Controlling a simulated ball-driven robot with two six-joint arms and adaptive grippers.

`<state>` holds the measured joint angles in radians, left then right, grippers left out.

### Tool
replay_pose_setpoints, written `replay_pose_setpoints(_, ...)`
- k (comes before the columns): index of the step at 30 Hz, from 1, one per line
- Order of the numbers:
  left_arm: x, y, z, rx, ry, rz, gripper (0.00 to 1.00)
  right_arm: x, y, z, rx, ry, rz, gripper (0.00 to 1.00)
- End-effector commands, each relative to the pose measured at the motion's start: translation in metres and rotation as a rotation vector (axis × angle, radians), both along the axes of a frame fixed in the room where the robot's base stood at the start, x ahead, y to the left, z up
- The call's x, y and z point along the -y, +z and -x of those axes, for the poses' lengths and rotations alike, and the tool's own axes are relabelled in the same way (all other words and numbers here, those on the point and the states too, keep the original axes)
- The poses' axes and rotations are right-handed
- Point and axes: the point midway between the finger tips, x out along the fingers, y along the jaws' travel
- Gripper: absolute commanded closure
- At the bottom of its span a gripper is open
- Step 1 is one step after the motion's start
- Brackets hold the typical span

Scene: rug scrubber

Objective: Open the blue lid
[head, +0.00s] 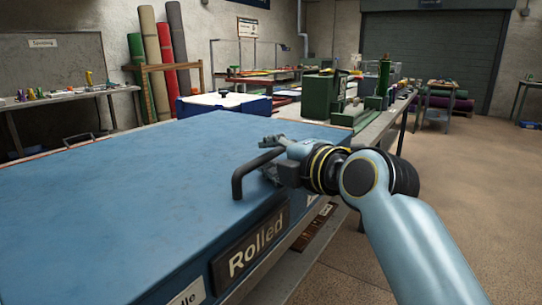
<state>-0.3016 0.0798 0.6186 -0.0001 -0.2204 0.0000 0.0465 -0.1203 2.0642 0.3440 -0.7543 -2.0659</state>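The blue lid (120,195) is a wide, flat blue top that fills the left and front of the head view. It looks closed and level. A black bar handle (240,181) stands up near its right edge. My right gripper (269,152) comes in from the right and is at the handle's far end, its fingers close to or touching the bar. The fingers overlap the handle and are small here, so I cannot tell whether they are closed on it. My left gripper is not in view.
A sign reading "Rolled" (252,243) is on the front side below the lid. Green machinery (320,97) stands on a bench behind. Rolled rugs (160,60) lean at the back left. The floor (470,190) on the right is open.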

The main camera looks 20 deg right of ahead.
Motion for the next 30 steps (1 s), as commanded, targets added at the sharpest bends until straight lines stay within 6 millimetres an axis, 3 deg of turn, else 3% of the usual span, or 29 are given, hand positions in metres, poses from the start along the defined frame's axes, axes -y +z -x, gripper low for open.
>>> replay_pose_setpoints(8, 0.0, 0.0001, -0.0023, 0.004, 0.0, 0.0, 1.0, -0.0003, -0.0003, -0.0012, 0.0, 0.0, 0.0, 0.77)
replay_pose_setpoints(14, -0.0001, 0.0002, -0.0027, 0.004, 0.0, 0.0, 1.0, -0.0003, -0.0004, -0.001, 0.0, 0.0, 0.0, 1.0)
replay_pose_setpoints(30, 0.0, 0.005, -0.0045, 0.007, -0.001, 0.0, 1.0, 0.0006, 0.005, -0.0029, -0.004, 0.0, 0.005, 1.0)
